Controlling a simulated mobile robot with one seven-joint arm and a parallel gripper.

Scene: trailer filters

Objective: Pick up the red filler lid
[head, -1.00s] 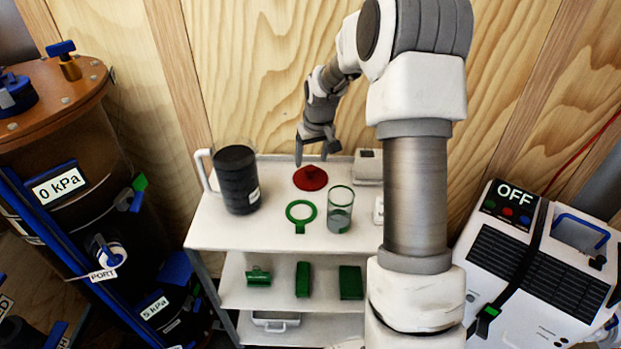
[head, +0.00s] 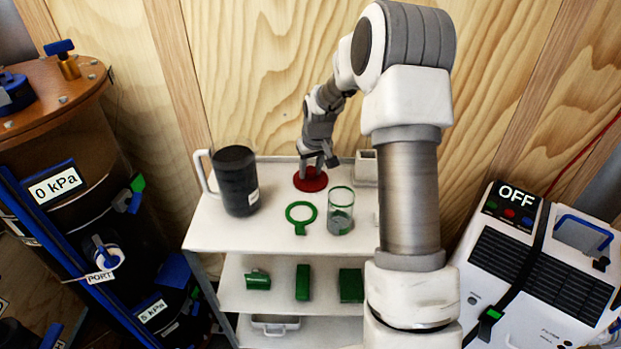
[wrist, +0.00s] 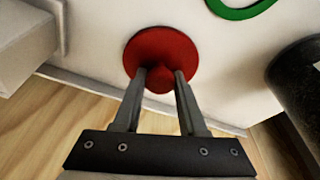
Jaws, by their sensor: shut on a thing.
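The red filler lid (head: 311,181) is a round red disc with a raised knob. It lies on the white top shelf of the cart, near the back edge. In the wrist view the lid (wrist: 150,48) shows with its knob between the two fingers. My gripper (head: 318,168) reaches down over the lid from behind. It also shows in the wrist view (wrist: 162,76), with its fingertips shut on the knob. The lid appears to rest on the shelf; I cannot tell any gap beneath it.
On the cart's top shelf (head: 270,235), a dark jug (head: 236,180) stands left, a green ring (head: 301,213) lies in front, and a clear green-rimmed beaker (head: 341,212) stands to its right. A small pale box (head: 366,167) is right of the lid. A wooden wall is close behind.

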